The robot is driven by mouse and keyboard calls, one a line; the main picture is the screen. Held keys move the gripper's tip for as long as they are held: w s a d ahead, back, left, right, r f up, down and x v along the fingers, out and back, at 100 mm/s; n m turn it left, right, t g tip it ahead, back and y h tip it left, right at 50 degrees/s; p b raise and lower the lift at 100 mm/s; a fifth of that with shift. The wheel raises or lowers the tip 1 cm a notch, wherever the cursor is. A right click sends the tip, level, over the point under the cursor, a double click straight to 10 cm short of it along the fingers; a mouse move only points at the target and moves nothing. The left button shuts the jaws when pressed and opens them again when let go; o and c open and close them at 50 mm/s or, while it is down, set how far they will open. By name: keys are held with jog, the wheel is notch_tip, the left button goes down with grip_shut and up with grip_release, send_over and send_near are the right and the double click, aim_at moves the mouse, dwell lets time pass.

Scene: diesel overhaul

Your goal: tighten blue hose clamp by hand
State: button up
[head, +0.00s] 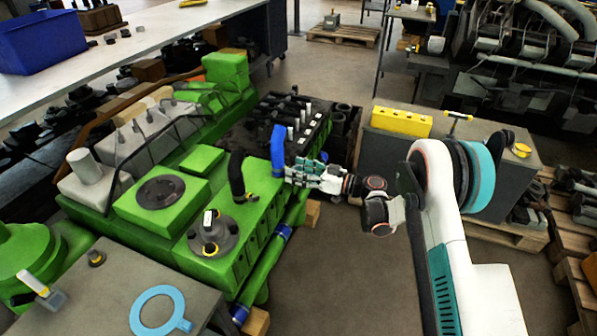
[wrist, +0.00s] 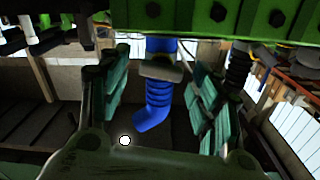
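The clamp is hard to make out in the head view. My gripper (head: 290,173) reaches in from the right, with its fingertips at the hose's lower end. In the wrist view my gripper (wrist: 160,78) is open, with one teal-padded finger on each side of the hose. I cannot tell whether either finger touches it.
A black hose (head: 237,175) rises from the engine just left of the blue one. A dark engine block (head: 265,130) stands behind. A grey cabinet (head: 385,155) with a yellow box (head: 401,121) is near my arm. The floor (head: 340,265) in front is clear.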

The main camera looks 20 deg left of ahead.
jog(key=c, duration=1)
jog(key=shift+m, duration=0.4)
